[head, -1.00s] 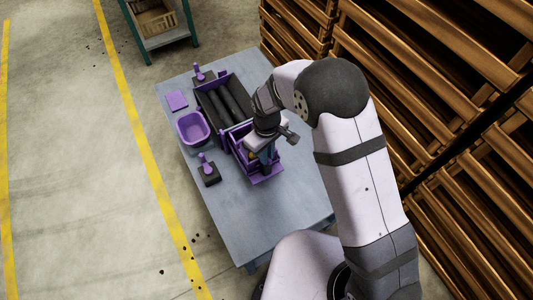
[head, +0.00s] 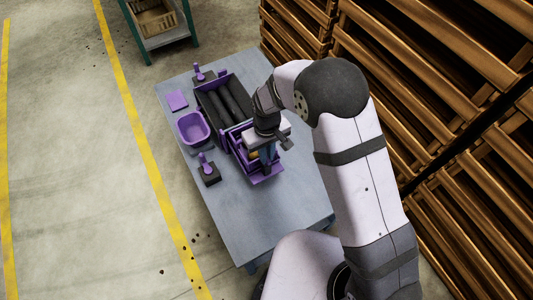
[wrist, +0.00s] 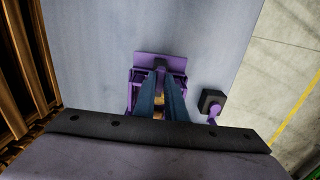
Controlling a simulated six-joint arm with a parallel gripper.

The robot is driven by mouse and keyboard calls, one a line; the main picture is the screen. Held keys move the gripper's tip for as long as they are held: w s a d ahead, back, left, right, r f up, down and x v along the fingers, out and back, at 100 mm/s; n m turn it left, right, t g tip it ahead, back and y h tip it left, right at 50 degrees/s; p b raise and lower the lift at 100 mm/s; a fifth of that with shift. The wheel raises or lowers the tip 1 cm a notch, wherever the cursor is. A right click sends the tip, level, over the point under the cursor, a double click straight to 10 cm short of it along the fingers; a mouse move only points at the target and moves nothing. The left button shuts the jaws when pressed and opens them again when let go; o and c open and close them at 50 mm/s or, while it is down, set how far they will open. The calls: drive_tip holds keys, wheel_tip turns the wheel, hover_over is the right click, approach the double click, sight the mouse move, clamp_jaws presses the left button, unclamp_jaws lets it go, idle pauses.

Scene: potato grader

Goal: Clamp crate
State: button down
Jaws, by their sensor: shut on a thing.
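The purple crate (head: 243,152) stands near the middle of the table, against the end of the dark roller bed; brownish and yellow contents show inside it. My gripper (head: 267,166) reaches down over the crate's near end, with its bluish fingers shut on it. In the wrist view, the fingers of my gripper (wrist: 160,74) close together at the crate (wrist: 181,82), beside a flat purple ledge (wrist: 160,56). The fingers hide the exact spot of the grip. A clamp with a purple handle on a dark block (head: 210,176) stands left of the crate; it also shows in the wrist view (wrist: 211,100).
The dark rollers (head: 224,104) lie behind the crate. A second purple-handled block (head: 200,77), a purple square (head: 177,100) and a purple tub (head: 191,139) are on the far and left side. The near part of the table (head: 265,220) is clear. Wooden racks (head: 460,90) rise at the right.

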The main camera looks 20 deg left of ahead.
drive_tip(key=c, duration=1.8)
unclamp_jaws()
drive_tip(key=shift+r+b, duration=0.7)
drive_tip(key=shift+r, duration=3)
